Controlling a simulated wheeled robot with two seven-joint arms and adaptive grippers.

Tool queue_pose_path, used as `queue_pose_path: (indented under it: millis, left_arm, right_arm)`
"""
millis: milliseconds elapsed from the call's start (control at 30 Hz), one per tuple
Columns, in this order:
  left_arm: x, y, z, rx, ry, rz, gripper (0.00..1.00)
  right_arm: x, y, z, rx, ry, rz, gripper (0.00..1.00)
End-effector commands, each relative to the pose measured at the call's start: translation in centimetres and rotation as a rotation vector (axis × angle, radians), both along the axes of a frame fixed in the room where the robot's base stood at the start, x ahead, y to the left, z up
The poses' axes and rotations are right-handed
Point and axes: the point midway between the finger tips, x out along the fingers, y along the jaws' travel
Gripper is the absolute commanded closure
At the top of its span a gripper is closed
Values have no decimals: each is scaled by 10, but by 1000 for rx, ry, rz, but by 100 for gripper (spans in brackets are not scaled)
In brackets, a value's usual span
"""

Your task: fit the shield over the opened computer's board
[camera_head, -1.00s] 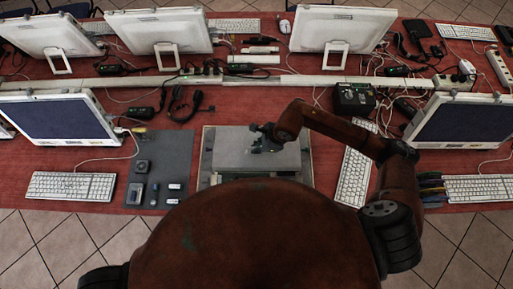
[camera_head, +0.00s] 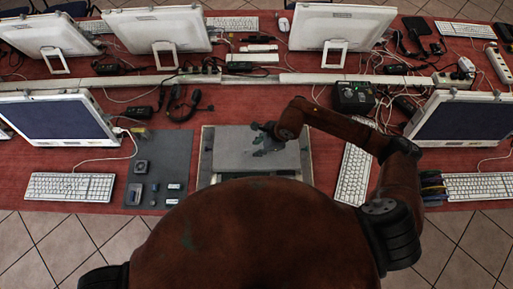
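The opened computer (camera_head: 207,160) lies on the table in front of me, a shallow grey case with a pale rim. A flat grey plate, which looks like the shield (camera_head: 232,150), lies across most of its inside. Only small dark green patches, perhaps board, show near the plate's right part. My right gripper (camera_head: 262,133) is over the plate's far right part, small and dark. I cannot tell whether its fingers are open or touch the plate. My body hides the case's near edge. My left gripper is not in view.
A dark grey mat (camera_head: 172,150) with several small parts lies left of the case. A white keyboard (camera_head: 354,176) stands close on the right, beneath my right arm. A black box (camera_head: 352,97) and loose cables lie behind. Monitors stand on both sides.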

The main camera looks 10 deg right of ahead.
Motion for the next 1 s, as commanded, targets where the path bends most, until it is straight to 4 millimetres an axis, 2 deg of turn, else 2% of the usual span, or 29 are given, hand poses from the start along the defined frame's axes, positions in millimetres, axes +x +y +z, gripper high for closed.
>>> queue_pose_path:
  millis: [200, 433, 600, 1000]
  left_arm:
    - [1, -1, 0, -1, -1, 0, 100]
    - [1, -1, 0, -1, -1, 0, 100]
    - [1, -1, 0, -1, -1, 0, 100]
    - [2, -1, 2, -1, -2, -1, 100]
  right_arm:
    - [-8, -17, 43, -3, -4, 1, 73]
    - [-16, -31, 80, -4, -3, -1, 73]
    - [-19, -36, 91, -3, 1, 0, 73]
    - [-19, -36, 97, -2, 0, 0, 73]
